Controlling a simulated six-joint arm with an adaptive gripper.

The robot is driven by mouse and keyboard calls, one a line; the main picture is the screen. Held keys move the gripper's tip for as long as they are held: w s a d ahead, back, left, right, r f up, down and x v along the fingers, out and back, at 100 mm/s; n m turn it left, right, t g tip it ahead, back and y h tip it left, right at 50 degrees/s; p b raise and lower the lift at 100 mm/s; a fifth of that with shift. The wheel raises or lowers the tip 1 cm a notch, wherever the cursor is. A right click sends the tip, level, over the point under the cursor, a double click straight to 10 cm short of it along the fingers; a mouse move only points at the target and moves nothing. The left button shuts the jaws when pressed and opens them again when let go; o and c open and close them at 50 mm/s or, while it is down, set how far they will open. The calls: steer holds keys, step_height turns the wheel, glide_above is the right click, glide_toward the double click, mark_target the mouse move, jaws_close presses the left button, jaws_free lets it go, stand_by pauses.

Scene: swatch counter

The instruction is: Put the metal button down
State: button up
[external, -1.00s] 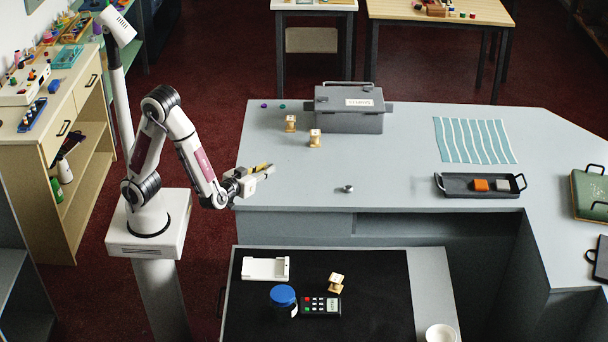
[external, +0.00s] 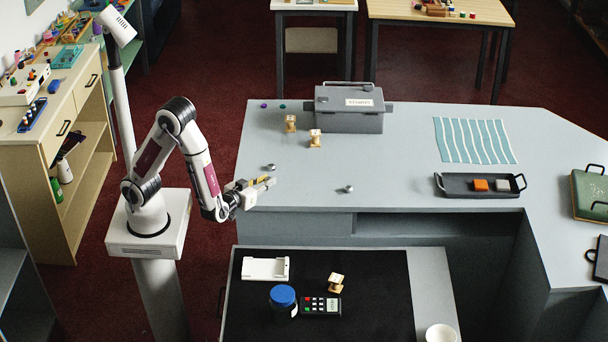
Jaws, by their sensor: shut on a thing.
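My gripper (external: 270,181) is at the left edge of the grey counter (external: 400,135), its fingers pointing right over the surface. It is shut on a metal button, which is too small and too covered by the fingers to make out. A small silver metal button (external: 271,167) shows just behind the fingertips and looks to lie on the counter, apart from them. Another silver metal button (external: 348,189) lies on the counter to the right, near the front edge.
A black tray (external: 454,190) with an orange and a grey block and a striped teal cloth (external: 474,140) lie to the right. The counter's middle is mostly clear.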

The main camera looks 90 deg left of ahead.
mark_target(266, 196)
steer(key=shift+f, duration=0.35)
steer(key=shift+f, duration=1.9)
steer(key=shift+f, duration=0.2)
steer(key=o, duration=0.8)
steer(key=shift+c, duration=0.2)
steer(key=shift+d, duration=0.1)
steer(key=shift+v, duration=3.8)
